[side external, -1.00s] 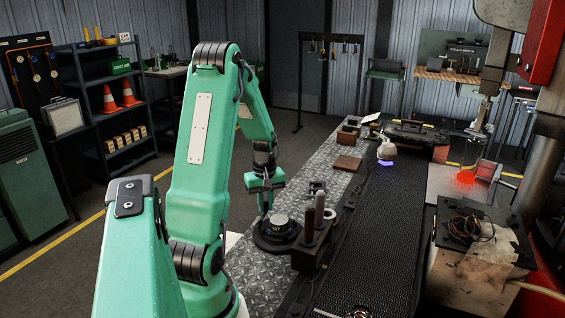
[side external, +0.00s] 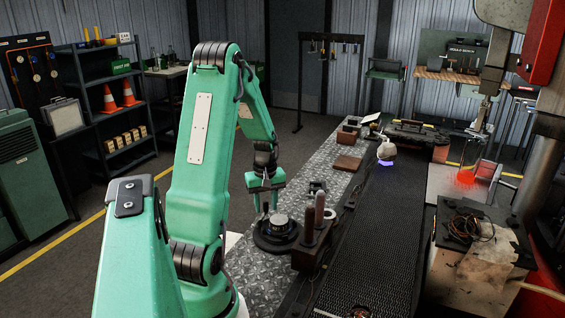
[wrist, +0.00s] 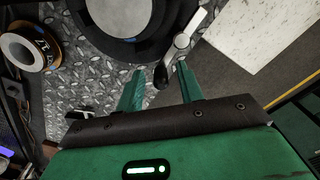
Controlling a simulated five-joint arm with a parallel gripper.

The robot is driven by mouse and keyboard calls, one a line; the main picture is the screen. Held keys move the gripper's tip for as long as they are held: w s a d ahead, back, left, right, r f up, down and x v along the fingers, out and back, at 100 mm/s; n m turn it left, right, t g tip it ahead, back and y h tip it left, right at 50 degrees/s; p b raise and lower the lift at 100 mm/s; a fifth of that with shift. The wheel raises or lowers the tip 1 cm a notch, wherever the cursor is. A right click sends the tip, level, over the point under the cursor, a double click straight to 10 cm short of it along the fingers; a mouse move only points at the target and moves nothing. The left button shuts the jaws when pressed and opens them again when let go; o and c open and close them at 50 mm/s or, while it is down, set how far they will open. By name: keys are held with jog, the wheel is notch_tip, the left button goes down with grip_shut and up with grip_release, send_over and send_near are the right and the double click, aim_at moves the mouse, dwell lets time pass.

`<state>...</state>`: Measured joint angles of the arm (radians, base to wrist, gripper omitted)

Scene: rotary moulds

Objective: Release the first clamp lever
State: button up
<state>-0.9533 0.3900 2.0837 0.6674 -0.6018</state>
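The round mould (side external: 278,224) sits on the tread-plate bench, dark with a grey metal top. Its black base and grey disc also show at the top of the wrist view (wrist: 122,16). A silver clamp lever (wrist: 185,38) with a black knob stands at the mould's edge. My gripper (side external: 267,208) is just beyond the mould in the side view, fingers pointing down. In the wrist view my gripper (wrist: 161,70) is open, with the black knob between its two green fingers and gaps visible on both sides. The lever is too small to make out in the side view.
A dark block with two upright rods (side external: 313,225) stands close to the right of the mould. The conveyor belt (side external: 385,220) runs beyond it. In the wrist view, a roll (wrist: 25,45) lies at upper left and a pale plate (wrist: 255,35) at upper right.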

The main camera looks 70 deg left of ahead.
jog(key=shift+r, duration=0.15)
jog(key=shift+r, duration=3.8)
jog(key=w+d+r+m+t+y, duration=0.1)
jog(key=w+d+r+m, duration=0.3)
jog(key=d, duration=0.5)
jog(key=w+d+r+m+t, duration=0.1)
jog(key=d+r+m, duration=0.4)
jog(key=d, duration=0.3)
jog(key=s+d+r+m+t, duration=0.1)
jog(key=s+d+r+m, duration=0.1)
jog(key=d+m, duration=0.2)
jog(key=s+d+r+m+t+h, duration=0.1)
jog(key=s+d+m+t, duration=0.1)
jog(key=d, duration=0.8)
jog(key=s+m, duration=0.1)
jog(key=m, duration=0.1)
jog(key=shift+d+r+m+t, duration=0.3)
jog(key=shift+d+r+m, duration=0.05)
jog(key=shift+d+m, duration=0.05)
